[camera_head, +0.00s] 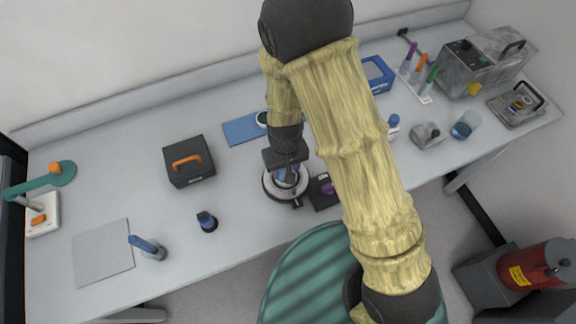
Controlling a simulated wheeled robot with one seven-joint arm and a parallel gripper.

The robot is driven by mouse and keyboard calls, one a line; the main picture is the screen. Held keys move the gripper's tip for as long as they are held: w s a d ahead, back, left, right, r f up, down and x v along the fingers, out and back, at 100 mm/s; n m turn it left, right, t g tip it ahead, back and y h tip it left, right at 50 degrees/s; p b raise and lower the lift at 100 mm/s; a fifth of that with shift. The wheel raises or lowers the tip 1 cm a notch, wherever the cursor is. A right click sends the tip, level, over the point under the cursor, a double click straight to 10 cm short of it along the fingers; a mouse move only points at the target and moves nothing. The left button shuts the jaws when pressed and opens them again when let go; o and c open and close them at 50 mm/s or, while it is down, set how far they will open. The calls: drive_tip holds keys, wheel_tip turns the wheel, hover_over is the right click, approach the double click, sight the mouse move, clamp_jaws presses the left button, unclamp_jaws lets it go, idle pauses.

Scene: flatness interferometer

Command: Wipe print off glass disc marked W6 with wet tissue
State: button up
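My gripper (287,172) points down over a round stand with a pale ring (270,191) near the middle of the bench. Something bluish shows at the fingertips, but I cannot tell whether it is a tissue, a disc or part of the stand. I cannot tell whether the fingers are open or shut. A dark-rimmed round disc (261,119) lies at the right end of a blue mat (240,130) behind the gripper, partly beside my arm. No W6 mark or print is readable. No wet tissue can be made out clearly.
A black box with an orange handle (187,161) stands left of the gripper. A small dark block (322,192) sits right of the stand. My arm hides bench behind it.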

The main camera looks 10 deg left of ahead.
drive_tip(key=shift+a, duration=0.15)
drive_tip(key=shift+s+a, duration=0.2)
drive_tip(key=shift+a, duration=0.15)
idle(0.4)
drive_tip(key=shift+w+d, duration=0.3)
drive_tip(key=shift+d, duration=0.4)
drive_tip(key=shift+d, duration=0.15)
drive_tip(key=shift+w+d, duration=0.3)
drive_tip(key=shift+s+a, duration=0.1)
drive_tip(key=shift+a, duration=0.05)
